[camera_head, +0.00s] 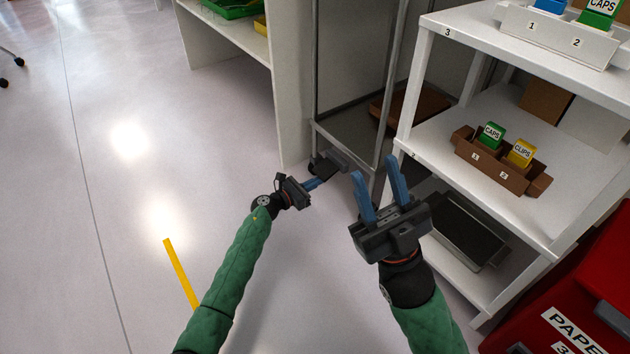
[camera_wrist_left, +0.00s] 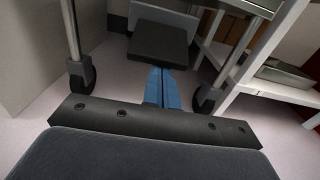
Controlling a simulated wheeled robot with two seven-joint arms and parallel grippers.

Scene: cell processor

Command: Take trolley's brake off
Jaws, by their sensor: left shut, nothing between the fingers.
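The trolley (camera_head: 342,146) has thin grey metal posts and a low shelf, and stands between a white cabinet and a white shelf unit. Its brake appears to be the dark flat pedal (camera_head: 329,164) low at its front, also in the left wrist view (camera_wrist_left: 158,46), between two dark casters, left (camera_wrist_left: 80,74) and right (camera_wrist_left: 207,99). My left gripper (camera_head: 314,183) is shut and empty. Its blue fingers (camera_wrist_left: 162,72) point at the pedal's near edge; I cannot tell whether they touch. My right gripper (camera_head: 374,165) is open and empty, in front of the trolley's right post.
A brown box (camera_head: 408,106) lies on the trolley's low shelf. The white shelf unit (camera_head: 480,222) with labelled bins stands close on the right. A white cabinet (camera_head: 292,90) stands left. A red bin (camera_head: 602,270) is at lower right. Open floor lies left.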

